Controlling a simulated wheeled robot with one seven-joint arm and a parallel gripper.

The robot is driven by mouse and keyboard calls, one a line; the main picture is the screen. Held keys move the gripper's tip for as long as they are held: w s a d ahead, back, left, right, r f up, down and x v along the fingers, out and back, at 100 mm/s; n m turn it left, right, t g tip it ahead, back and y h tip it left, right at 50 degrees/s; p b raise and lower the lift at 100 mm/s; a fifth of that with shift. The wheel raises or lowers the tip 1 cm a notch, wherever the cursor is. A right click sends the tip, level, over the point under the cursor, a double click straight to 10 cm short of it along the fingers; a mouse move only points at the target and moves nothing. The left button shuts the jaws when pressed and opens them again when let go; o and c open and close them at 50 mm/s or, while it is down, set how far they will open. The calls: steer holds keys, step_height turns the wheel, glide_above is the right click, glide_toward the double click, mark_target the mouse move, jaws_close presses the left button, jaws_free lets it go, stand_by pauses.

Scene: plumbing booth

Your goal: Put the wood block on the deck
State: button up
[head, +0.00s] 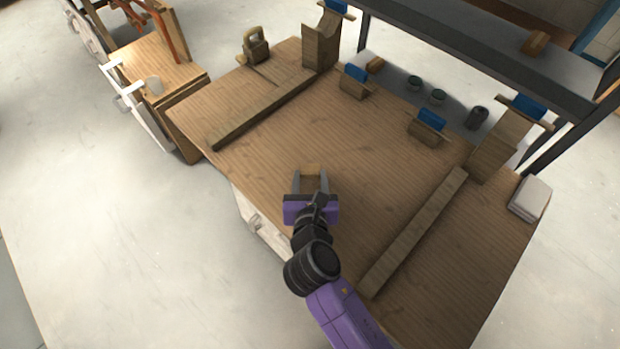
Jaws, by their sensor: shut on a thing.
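My gripper (311,182) is in the middle of the head view, over the near part of the planked wooden top, which looks like the deck (255,160). Its two fingers are shut on a small light-brown wood block (313,169). The block shows at the fingertips, and its near part is hidden by the gripper. I cannot tell whether the block touches the planks or hangs just above them.
Long wooden beams lie at left (262,110) and right (415,235). Wooden blocks with blue pieces (354,84) stand toward the back, below a dark shelf frame (470,50). A padlock-shaped object (256,48) sits back left. The middle planks are clear.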

steer(key=shift+f, duration=0.55)
steer(key=o, duration=1.3)
